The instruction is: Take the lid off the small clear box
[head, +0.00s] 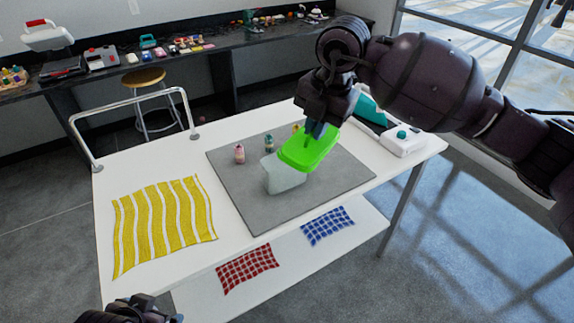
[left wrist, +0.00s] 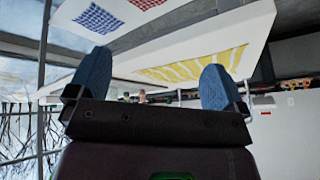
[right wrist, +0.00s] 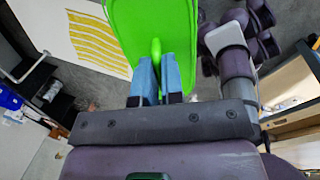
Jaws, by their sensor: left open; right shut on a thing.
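The small clear box (head: 281,178) stands on the grey mat (head: 252,212) on the white table. The bright green lid (head: 307,152) is in my right gripper (head: 318,130), tilted, above and a little to the right of the box. In the right wrist view my right gripper (right wrist: 161,85) is shut on the small green knob of the lid (right wrist: 150,30). Whether the lid's lower edge still touches the box cannot be told. My left gripper (left wrist: 155,85) is open and empty, low at the front left of the table.
A yellow striped cloth (head: 165,222) lies at the left. Red (head: 246,268) and blue (head: 327,226) checked cloths lie on the lower shelf. A white device (head: 402,140) stands at the right. The mat's front is clear.

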